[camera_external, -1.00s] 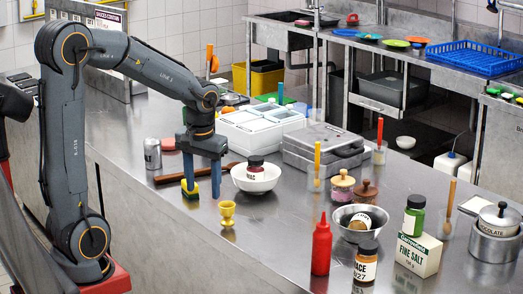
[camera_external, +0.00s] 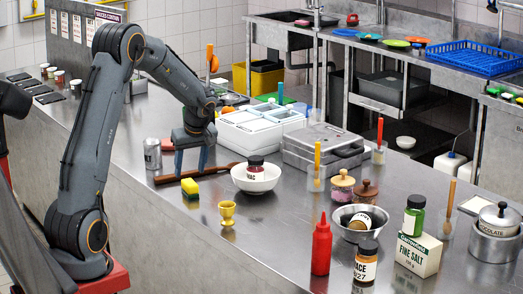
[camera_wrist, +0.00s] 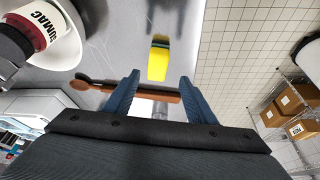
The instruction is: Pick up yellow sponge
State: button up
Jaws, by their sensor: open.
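The yellow sponge (camera_external: 190,190), with a dark side, stands on the steel counter just in front of a long wooden utensil (camera_external: 212,172). In the wrist view the sponge (camera_wrist: 158,63) lies ahead of my fingertips, centred between their lines. My gripper (camera_external: 190,172) is open and empty, pointing down behind and above the sponge, apart from it. Its two blue fingers show spread in the wrist view (camera_wrist: 158,85).
A white bowl (camera_external: 250,185) holding a sumac jar (camera_external: 256,168) stands close on the right. A yellow egg cup (camera_external: 227,213) is in front right. A metal can (camera_external: 152,154) stands left. White containers (camera_external: 240,140) are behind. The counter in front of the sponge is clear.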

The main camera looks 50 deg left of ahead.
aim_at(190, 182)
jog(key=shift+w+p+x, duration=0.1)
jog(key=shift+p+x, duration=0.55)
jog(key=shift+x, duration=1.1)
jog(key=shift+w+p+x, duration=0.15)
jog(key=shift+p+x, duration=0.45)
jog(key=shift+x, duration=1.2)
jog(key=shift+d, duration=0.15)
jog(key=c, duration=1.1)
